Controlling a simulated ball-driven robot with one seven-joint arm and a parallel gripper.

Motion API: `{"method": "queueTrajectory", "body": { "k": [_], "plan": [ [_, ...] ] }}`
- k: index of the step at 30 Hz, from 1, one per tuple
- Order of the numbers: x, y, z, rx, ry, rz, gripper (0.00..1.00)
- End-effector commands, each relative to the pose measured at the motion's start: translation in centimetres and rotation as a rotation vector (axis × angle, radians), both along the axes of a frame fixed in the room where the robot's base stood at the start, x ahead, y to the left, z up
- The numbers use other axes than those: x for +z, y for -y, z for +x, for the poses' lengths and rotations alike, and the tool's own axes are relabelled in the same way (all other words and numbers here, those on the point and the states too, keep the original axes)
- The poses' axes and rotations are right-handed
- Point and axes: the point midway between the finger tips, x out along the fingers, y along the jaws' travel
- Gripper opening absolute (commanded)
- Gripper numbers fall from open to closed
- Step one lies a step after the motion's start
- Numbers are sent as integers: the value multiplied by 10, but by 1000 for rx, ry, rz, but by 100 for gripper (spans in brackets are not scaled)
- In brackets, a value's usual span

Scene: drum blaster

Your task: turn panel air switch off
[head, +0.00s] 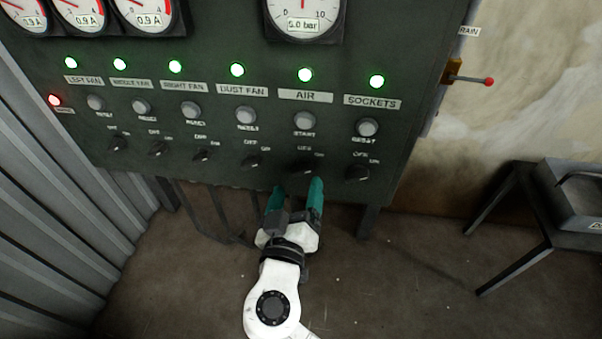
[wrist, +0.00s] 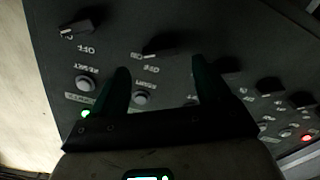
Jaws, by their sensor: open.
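The dark AIR knob (head: 303,168) is at the bottom of the AIR column on the green control panel (head: 215,40). The knob's exact pointing direction is too small to read.
The SOCKETS knob (head: 357,173) is close on the right, and the DUST FAN knob (head: 250,160) on the left. A lever with a red ball (head: 488,82) sticks out at the panel's right. A dark table (head: 530,215) stands at the far right. Floor below is clear.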

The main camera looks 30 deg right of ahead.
Motion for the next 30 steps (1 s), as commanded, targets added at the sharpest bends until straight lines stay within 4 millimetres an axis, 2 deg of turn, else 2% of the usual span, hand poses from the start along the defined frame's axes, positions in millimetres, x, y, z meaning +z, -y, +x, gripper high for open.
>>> {"method": "queueTrajectory", "body": {
  "k": [3, 9, 21, 30],
  "plan": [
    [1, 13, 17, -3, -1, 0, 77],
    [0, 26, 36, 0, 0, 0, 77],
    [-1, 30, 42, 0, -1, 1, 77],
    [0, 30, 41, 0, -1, 1, 49]
  ]
}}
